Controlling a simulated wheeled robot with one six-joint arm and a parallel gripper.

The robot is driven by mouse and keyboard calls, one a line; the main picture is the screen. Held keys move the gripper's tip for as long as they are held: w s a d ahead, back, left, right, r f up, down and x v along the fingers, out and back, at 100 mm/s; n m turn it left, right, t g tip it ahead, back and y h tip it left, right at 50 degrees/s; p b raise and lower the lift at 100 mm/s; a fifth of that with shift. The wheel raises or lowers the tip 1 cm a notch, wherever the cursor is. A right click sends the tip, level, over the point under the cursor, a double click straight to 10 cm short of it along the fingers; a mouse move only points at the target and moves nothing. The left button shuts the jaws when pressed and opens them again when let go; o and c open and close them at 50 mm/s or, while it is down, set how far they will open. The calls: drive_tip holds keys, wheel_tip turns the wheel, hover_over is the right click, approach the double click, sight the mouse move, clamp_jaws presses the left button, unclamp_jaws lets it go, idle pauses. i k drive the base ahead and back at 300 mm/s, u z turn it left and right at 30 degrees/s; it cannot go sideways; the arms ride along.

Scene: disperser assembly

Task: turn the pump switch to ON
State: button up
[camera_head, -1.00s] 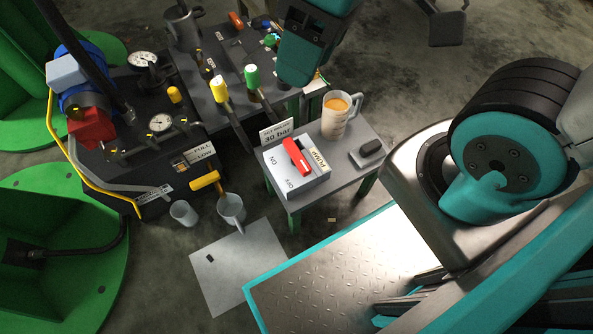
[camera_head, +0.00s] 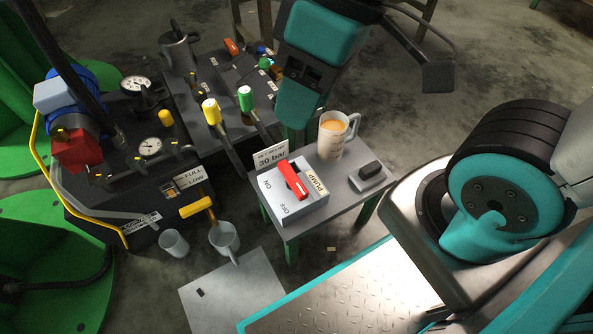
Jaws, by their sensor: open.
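The pump switch is a red handle (camera_head: 293,180) on a pale box (camera_head: 303,212) on a small grey table (camera_head: 345,197). The handle slants from upper left to lower right. The ON mark is by the box's far left corner, the OFF mark by its near left corner, and a PUMP label along its right side. I cannot tell which mark the handle points to. My gripper (camera_head: 438,77) seems to show only as one dark finger pad on bars at upper right, beyond the table and well away from the switch. My teal arm link hides the rest.
A cup of orange-brown drink (camera_head: 333,135) and a dark block on a small tray (camera_head: 369,173) share the table. A sign reading 30 bar (camera_head: 272,155) stands behind the switch. Yellow (camera_head: 211,112) and green (camera_head: 245,98) levers rise at left. Mugs (camera_head: 224,238) stand nearby.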

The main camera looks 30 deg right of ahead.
sight(294, 183)
drive_tip(key=k, duration=1)
drive_tip(key=u, duration=1.8)
drive_tip(key=i, duration=1.55)
drive_tip(key=z, duration=1.95)
